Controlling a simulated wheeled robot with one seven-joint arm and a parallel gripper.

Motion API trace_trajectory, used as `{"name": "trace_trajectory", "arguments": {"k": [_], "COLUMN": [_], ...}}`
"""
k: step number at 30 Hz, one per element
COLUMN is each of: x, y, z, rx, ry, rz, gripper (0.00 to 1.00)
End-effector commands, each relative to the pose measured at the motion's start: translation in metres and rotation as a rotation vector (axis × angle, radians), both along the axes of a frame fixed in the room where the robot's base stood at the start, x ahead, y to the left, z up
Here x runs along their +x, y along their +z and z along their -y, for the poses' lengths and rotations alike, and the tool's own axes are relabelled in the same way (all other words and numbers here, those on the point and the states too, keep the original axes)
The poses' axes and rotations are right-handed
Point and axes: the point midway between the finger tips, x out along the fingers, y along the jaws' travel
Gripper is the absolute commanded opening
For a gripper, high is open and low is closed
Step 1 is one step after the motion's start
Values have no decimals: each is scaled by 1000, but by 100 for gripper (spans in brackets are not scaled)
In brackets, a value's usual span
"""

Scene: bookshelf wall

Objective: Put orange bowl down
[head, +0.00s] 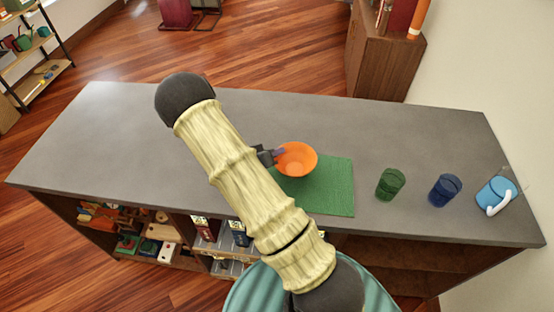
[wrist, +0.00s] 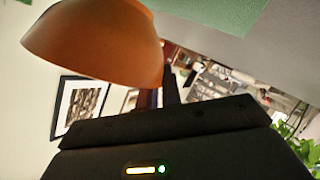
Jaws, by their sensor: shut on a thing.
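The orange bowl (head: 298,160) appears upright over the upper left part of the green mat (head: 335,190) in the head view. My gripper (head: 274,156) is shut on the bowl's left side. In the wrist view the bowl (wrist: 95,42) fills the upper left, with a dark finger of my gripper (wrist: 170,84) against its edge. Part of the green mat (wrist: 215,12) shows at the top of that view. I cannot tell whether the bowl touches the mat. My arm hides part of the counter and possibly the mat's left edge.
The mat lies on a long grey counter (head: 105,135). A green cup (head: 390,184), a blue cup (head: 445,190) and a light blue pitcher (head: 494,193) with a white handle stand to its right. The counter's left part is clear. Shelves with goods are below its front edge.

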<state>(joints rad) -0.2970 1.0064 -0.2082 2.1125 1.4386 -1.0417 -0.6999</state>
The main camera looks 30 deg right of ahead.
Motion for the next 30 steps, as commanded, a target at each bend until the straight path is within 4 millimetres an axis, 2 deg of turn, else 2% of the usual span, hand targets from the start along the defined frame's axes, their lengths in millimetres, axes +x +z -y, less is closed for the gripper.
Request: {"name": "trace_trajectory", "arguments": {"k": [8, 19, 30], "x": [0, 0, 0], "y": [-2, -39, -44], "z": [0, 0, 0], "rx": [-1, 0, 0], "ry": [0, 0, 0], "rz": [0, 0, 1], "gripper": [0, 0, 0]}}
